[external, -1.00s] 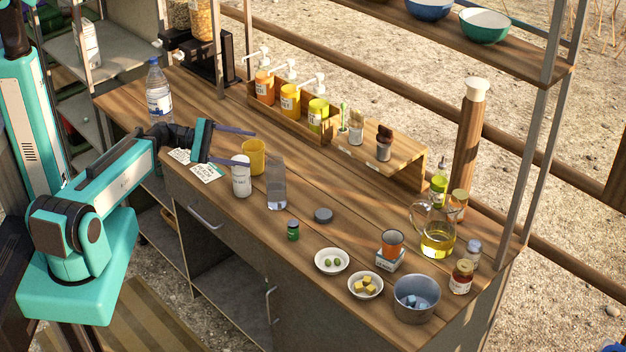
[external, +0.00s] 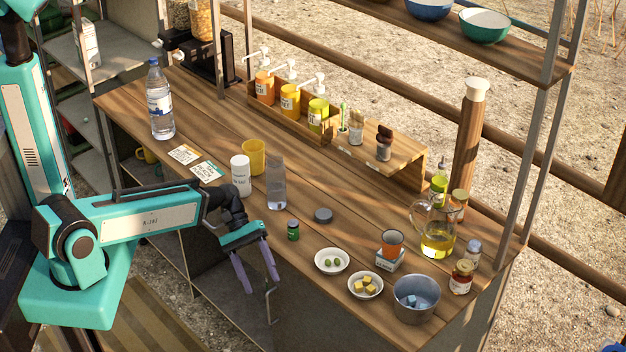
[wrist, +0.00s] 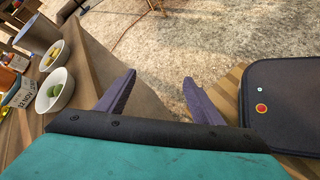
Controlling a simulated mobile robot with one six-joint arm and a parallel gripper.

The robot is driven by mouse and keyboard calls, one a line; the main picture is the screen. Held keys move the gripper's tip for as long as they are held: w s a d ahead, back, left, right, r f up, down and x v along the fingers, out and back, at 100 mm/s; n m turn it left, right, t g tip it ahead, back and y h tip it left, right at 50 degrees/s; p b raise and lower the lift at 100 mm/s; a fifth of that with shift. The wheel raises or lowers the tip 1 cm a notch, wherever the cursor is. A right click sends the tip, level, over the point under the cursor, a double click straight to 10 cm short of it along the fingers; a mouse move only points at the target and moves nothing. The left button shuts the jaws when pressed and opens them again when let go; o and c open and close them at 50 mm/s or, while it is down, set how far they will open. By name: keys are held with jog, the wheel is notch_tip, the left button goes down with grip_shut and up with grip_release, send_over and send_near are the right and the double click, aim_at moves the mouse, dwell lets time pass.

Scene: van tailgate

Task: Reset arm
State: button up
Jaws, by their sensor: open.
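My gripper (external: 258,268) is open and empty. It hangs in front of the counter's front edge, with its two purple fingers pointing down.
A water bottle (external: 160,105) stands at the left. A cabinet handle (external: 269,300) is close to my gripper.

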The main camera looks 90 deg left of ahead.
jog(key=s+d+f+m+g+y+b, duration=0.1)
jog(key=s+d+f+m+g, duration=0.25)
jog(key=d+f, duration=0.45)
jog(key=s+d+f+m+g+y+b, duration=0.1)
jog(key=s+d+f+m+g+y, duration=0.2)
jog(key=d+f, duration=0.5)
jog(key=s+d+f+m+g+y+b, duration=0.2)
jog(key=s+f+m, duration=0.8)
jog(key=f, duration=0.5)
jog(key=s+g+y+b, duration=0.1)
jog(key=g+y, duration=0.1)
jog(key=y, duration=0.1)
jog(key=shift+d+g+y, duration=0.25)
jog(key=shift+g+y, duration=0.1)
jog(key=shift+y, duration=0.05)
